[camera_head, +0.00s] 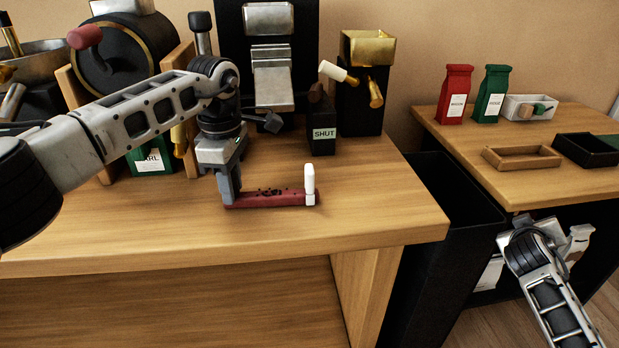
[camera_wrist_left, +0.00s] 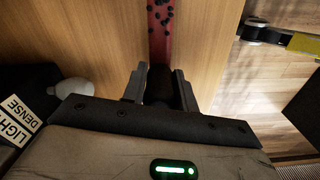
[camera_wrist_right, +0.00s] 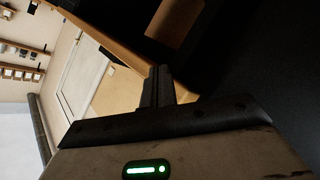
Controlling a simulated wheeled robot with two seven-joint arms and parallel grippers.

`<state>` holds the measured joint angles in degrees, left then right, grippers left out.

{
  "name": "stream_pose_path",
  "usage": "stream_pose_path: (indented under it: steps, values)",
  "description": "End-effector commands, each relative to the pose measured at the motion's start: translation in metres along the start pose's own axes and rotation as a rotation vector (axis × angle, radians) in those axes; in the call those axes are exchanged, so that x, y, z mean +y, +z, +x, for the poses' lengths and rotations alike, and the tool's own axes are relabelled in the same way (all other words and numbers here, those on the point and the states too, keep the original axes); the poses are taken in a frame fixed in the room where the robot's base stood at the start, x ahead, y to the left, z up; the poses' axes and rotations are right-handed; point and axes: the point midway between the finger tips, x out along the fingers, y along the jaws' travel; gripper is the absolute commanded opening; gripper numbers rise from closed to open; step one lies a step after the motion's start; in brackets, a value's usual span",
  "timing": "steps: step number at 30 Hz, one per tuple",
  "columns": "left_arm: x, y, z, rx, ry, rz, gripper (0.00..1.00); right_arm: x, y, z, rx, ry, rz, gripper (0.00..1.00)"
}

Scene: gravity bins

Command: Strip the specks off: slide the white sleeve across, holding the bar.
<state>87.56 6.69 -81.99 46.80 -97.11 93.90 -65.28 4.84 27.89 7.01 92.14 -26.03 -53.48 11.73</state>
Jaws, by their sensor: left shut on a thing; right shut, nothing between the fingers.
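The red bar (camera_head: 265,199) lies near the front of the wooden bench, with dark specks scattered on its top. The white sleeve (camera_head: 309,199) is at the bar's right end, with an upright white handle. My left gripper (camera_head: 229,193) is shut on the bar's left end. In the left wrist view, the bar (camera_wrist_left: 160,45) runs away from the fingers with specks on it; the sleeve is out of that picture. My right gripper (camera_wrist_right: 158,85) is shut and empty, away from the bar, low beside the right-hand table in the head view.
A black machine (camera_head: 270,15), a block labelled SHUT (camera_head: 322,134) and a gold-topped black box (camera_head: 360,105) stand behind the bar. A black bin (camera_head: 440,240) sits between bench and side table. The bench (camera_head: 385,205) is clear right of the sleeve.

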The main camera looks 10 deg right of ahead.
Motion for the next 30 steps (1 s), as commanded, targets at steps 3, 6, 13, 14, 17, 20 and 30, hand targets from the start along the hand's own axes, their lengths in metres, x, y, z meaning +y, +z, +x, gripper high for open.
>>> stream_pose_path:
  steps: [3,6,13,14,17,20,30]
  values:
    - [-0.002,0.001,0.004,0.0,-0.008,0.004,0.0,0.047,-0.041,0.014,0.026,0.076,0.137,0.0]
    - [-0.002,0.001,0.004,0.0,-0.008,0.004,0.0,0.055,-0.089,0.014,0.043,0.03,0.32,0.0]
    - [-0.002,0.001,0.004,0.0,-0.009,0.004,0.0,-0.016,-0.173,-0.025,0.011,-0.286,0.548,0.0]
    - [-0.002,0.001,0.004,0.0,-0.009,0.003,0.0,-0.025,-0.183,-0.032,0.004,-0.327,0.566,0.0]
    - [-0.002,0.001,0.004,0.0,-0.009,0.003,0.0,-0.053,-0.215,-0.059,-0.026,-0.463,0.613,0.0]
    - [-0.002,0.001,0.004,0.0,-0.009,0.003,0.0,-0.078,-0.244,-0.091,-0.063,-0.596,0.638,0.0]
    - [-0.002,0.001,0.004,0.0,-0.009,0.003,0.0,-0.14,-0.311,-0.228,-0.255,-0.993,0.558,0.0]
